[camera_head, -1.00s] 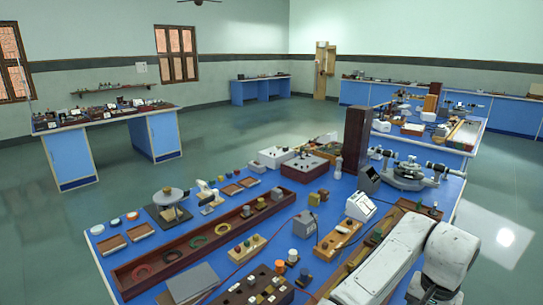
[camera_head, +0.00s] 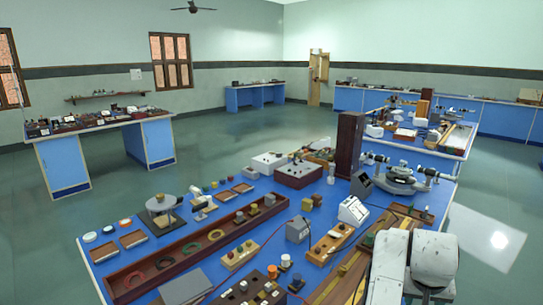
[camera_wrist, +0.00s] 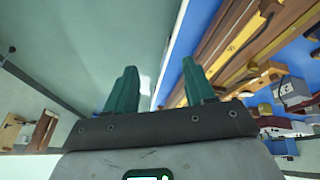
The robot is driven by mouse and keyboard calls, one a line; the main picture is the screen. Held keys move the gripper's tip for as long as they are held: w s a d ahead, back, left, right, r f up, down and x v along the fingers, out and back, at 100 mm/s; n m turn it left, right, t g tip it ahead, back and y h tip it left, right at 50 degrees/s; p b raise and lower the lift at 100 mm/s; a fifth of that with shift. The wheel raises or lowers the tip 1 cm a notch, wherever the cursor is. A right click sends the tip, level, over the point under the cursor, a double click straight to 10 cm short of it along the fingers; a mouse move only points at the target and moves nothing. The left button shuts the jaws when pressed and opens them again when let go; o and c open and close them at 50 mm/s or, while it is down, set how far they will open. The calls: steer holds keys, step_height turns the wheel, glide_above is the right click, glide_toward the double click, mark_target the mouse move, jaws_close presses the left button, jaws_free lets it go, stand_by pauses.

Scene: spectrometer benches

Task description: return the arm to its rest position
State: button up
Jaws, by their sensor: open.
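My gripper (camera_wrist: 160,90) shows in the wrist view with its two green fingers apart and nothing between them. Beyond the fingers are the pale floor and the blue edge of the bench, tilted in that view. In the head view my white arm stands at the lower right, over the near right side of the blue bench (camera_head: 237,203). The gripper itself is not visible in the head view.
The bench carries a long wooden trough (camera_head: 190,250), a spectrometer (camera_head: 400,180), a dark upright box (camera_head: 348,145) and a white meter (camera_head: 353,211). A wooden rail (camera_wrist: 215,55) lies near the gripper in the wrist view. Open floor (camera_head: 490,225) is right of the bench.

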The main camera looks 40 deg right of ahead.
steer(key=a+f+n+y, duration=0.1)
steer(key=a+f+n, duration=0.3)
steer(key=a, duration=0.6)
steer(key=s+a+f+n+y, duration=0.1)
steer(key=a+f+n, duration=0.3)
steer(key=a, duration=0.6)
steer(key=s+a+f+n+t+y, duration=0.1)
steer(key=a+f+n, duration=0.3)
steer(key=a+f, duration=0.4)
steer(key=shift+s+a+y, duration=0.2)
steer(key=shift+a+y, duration=0.6)
steer(key=shift+a, duration=0.1)
steer(key=shift+d, duration=0.1)
